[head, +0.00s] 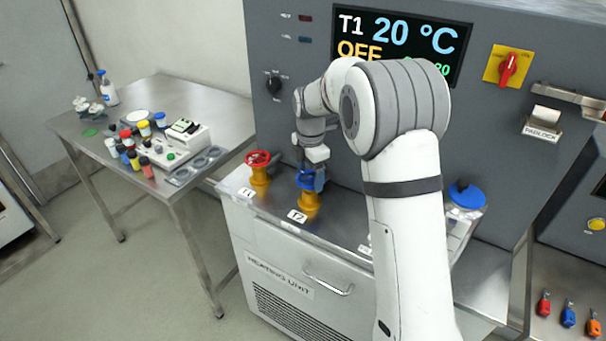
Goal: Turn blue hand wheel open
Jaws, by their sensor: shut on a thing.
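The blue hand wheel (305,181) sits on a yellow valve body (308,203) on top of the heating unit, behind a label that looks like T2. My gripper (313,177) is at the wheel, pointing down from above, and is shut on it. The gripper and wrist hide part of the wheel's rim, and the fingertips are small in this view. How far the wheel is turned cannot be told.
A red hand wheel (257,158) on a yellow valve stands close to the left. A blue disc (466,195) is right of my arm. The panel display (400,42) reads T1 20 °C, OFF. A side table (200,103) at left holds bottles and a device.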

